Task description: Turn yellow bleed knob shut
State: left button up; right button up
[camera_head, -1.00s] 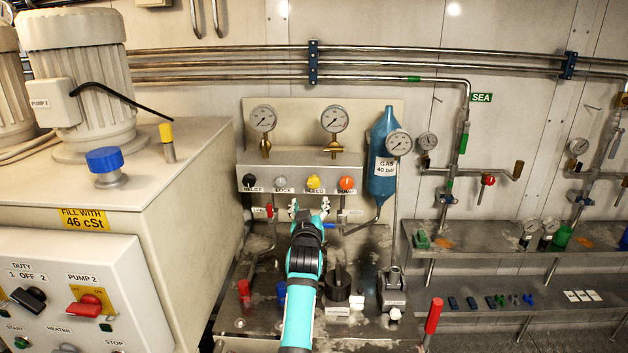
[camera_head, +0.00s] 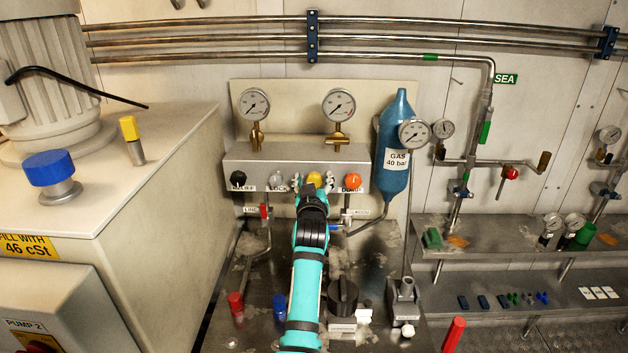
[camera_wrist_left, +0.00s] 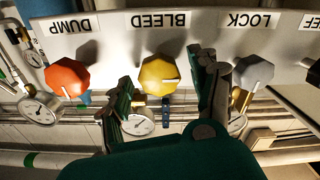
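The yellow bleed knob (camera_head: 315,179) sits on the front of the grey valve block, mostly visible just above my left gripper. In the left wrist view the yellow knob (camera_wrist_left: 160,75) shows large under the upside-down BLEED label, with a pale line on its face. My left gripper (camera_head: 314,186) is at the block in front of this knob. In the wrist view its two dark green fingers (camera_wrist_left: 168,80) are spread apart, one to each side of the knob, with nothing held. I cannot tell whether either finger touches it. My right gripper is not in view.
The grey lock knob (camera_wrist_left: 254,72) is close beside one finger, and the orange dump knob (camera_wrist_left: 68,77) is on the other side. The black relief knob (camera_head: 238,178) is at the block's left end. Gauges (camera_head: 338,105) stand above; a blue gas bottle (camera_head: 394,150) is at right.

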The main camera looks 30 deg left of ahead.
pick_arm(q)
jog(key=shift+s+d+r, duration=0.1)
jog(key=shift+s, duration=0.05)
jog(key=shift+c, duration=3.2)
jog(key=c, duration=0.5)
jog(key=shift+m, duration=1.2)
jog(key=m+p, duration=0.1)
jog(key=m, duration=0.6)
jog(key=shift+w+p, duration=0.2)
jog(key=shift+p, duration=0.1)
jog(key=m+p, duration=0.1)
jog(key=m, duration=0.4)
jog(key=shift+m+p, duration=0.55)
jog(key=shift+m, duration=1.15)
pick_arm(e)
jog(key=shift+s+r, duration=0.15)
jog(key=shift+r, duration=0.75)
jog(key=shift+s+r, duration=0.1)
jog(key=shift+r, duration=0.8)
